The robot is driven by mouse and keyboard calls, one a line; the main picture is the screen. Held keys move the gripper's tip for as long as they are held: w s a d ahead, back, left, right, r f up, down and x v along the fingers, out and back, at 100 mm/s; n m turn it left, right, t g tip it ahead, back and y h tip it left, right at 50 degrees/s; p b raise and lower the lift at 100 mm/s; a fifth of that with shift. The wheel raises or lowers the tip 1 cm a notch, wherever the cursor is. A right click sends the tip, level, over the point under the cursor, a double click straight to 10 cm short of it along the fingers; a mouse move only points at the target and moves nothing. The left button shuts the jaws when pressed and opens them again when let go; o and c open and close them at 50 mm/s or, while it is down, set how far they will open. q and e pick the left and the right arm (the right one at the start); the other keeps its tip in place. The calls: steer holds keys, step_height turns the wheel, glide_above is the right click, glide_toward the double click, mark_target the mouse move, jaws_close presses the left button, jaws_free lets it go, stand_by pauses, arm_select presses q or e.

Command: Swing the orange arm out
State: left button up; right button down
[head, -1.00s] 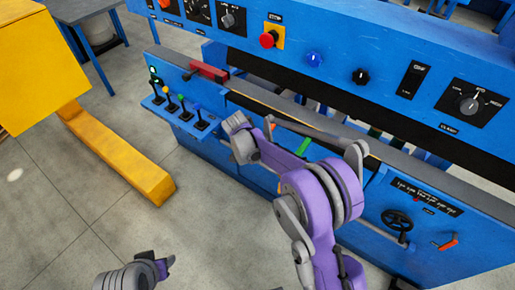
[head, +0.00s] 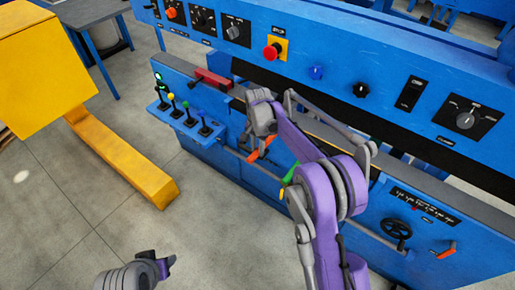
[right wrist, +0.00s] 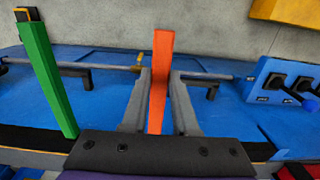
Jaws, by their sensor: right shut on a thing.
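The orange arm (head: 255,154) sticks out from the front of the blue machine, below my right gripper. In the right wrist view the orange arm (right wrist: 161,60) stands between the two grey fingers of my right gripper (right wrist: 160,100), which is shut on it. In the head view the right gripper (head: 252,141) is partly hidden by its own wrist. My left gripper (head: 167,264) is at the bottom left, over the floor and away from the machine; its jaw opening is unclear.
Small levers (head: 188,112) stand on a shelf to the left. A black handwheel (head: 396,228) is at the right. A yellow beam (head: 130,160) borders open floor.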

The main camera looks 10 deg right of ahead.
steer(key=c, duration=0.7)
jaws_free()
step_height(320, 180, up, 11)
steer(key=shift+w+d+f+p, duration=0.1)
steer(key=shift+p, duration=0.2)
